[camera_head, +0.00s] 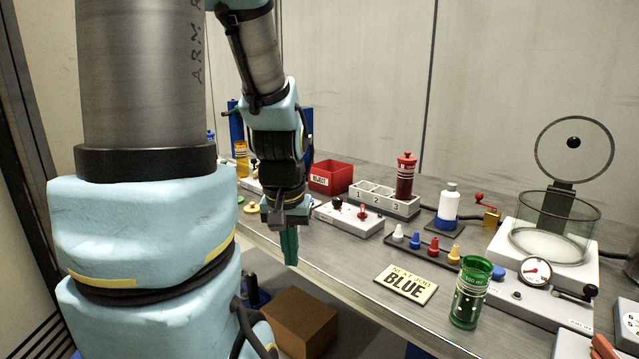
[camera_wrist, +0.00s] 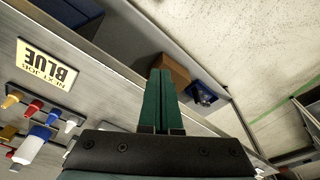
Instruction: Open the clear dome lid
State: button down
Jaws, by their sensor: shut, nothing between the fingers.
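The clear dome lid (camera_head: 573,149) is a round transparent disc with a dark knob, standing tilted up on a dark hinge (camera_head: 562,196) behind a clear glass chamber (camera_head: 550,226). The chamber sits on a white base at the right of the bench, and its top is uncovered. My gripper (camera_head: 290,248) points down at the bench's front edge, far left of the chamber. Its green fingers are together and empty, also in the wrist view (camera_wrist: 161,100). The lid and chamber are not in the wrist view.
Between my gripper and the chamber stand a switch box (camera_head: 348,217), a rack of coloured pegs (camera_head: 422,245), a white bottle (camera_head: 448,203), a "BLUE" card (camera_head: 406,284) and a green cup (camera_head: 470,292). A red bottle (camera_head: 405,177) stands in a numbered rack (camera_head: 371,197). A cardboard box (camera_head: 299,322) is below.

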aim_at(572, 142)
jog(key=k+l, duration=0.3)
jog(key=k, duration=0.15)
jog(key=k+l+u, duration=0.4)
jog(key=k+l, duration=0.3)
jog(key=l, duration=0.3)
jog(key=k+l+u, duration=0.35)
jog(key=k+l, duration=0.45)
jog(key=k+l+u, duration=0.15)
jog(key=l, duration=0.3)
jog(key=l+u, duration=0.15)
jog(key=l, duration=0.35)
jog(key=k+l+u, duration=0.15)
jog(key=l, duration=0.3)
jog(key=k+l+u, duration=0.15)
jog(key=l, duration=0.25)
jog(key=k+l+u, duration=0.1)
jog(key=k+l, duration=0.15)
jog(key=l, duration=0.15)
jog(key=k+l+u, duration=0.15)
jog(key=l, duration=0.25)
jog(key=k+l+u, duration=0.15)
jog(key=l, duration=0.25)
jog(key=k, duration=0.1)
